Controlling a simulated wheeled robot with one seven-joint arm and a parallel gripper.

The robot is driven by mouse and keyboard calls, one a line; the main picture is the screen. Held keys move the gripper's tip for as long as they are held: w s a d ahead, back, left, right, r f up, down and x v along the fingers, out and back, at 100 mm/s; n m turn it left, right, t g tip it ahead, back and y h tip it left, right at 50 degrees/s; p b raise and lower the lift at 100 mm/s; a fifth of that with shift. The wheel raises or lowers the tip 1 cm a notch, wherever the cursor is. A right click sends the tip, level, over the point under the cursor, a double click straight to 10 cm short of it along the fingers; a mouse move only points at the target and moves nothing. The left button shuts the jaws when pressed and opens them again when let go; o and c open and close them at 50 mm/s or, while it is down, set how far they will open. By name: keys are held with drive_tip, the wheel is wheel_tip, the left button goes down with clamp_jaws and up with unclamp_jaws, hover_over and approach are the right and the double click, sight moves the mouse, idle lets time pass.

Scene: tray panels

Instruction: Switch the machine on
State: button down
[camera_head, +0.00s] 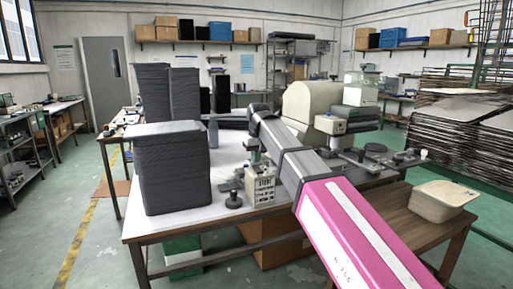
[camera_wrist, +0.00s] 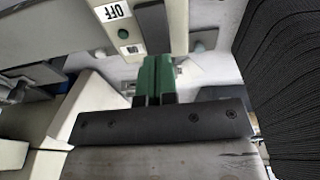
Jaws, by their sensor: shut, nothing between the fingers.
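In the wrist view a pale beige machine panel (camera_wrist: 178,18) fills the top middle. It carries a white OFF label (camera_wrist: 112,11), a small round green button (camera_wrist: 125,32) and a small white plate (camera_wrist: 131,49). A dark grey block (camera_wrist: 153,27), perhaps a switch lever, stands on the panel between the label and a second round green button (camera_wrist: 207,34). My gripper (camera_wrist: 157,62) has green fingers, shut together and empty, pointing at the panel just below the dark block. I cannot tell whether they touch it.
Stacks of dark ribbed panels (camera_head: 172,168) stand on the white table left of my arm, and close at right in the wrist view (camera_wrist: 285,90). A small instrument box (camera_head: 262,186) and a large beige machine housing (camera_head: 310,103) are near my arm.

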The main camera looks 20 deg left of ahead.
drive_tip(key=shift+w+a+f, duration=0.1)
drive_tip(key=shift+f, duration=0.75)
drive_tip(key=shift+f, duration=0.1)
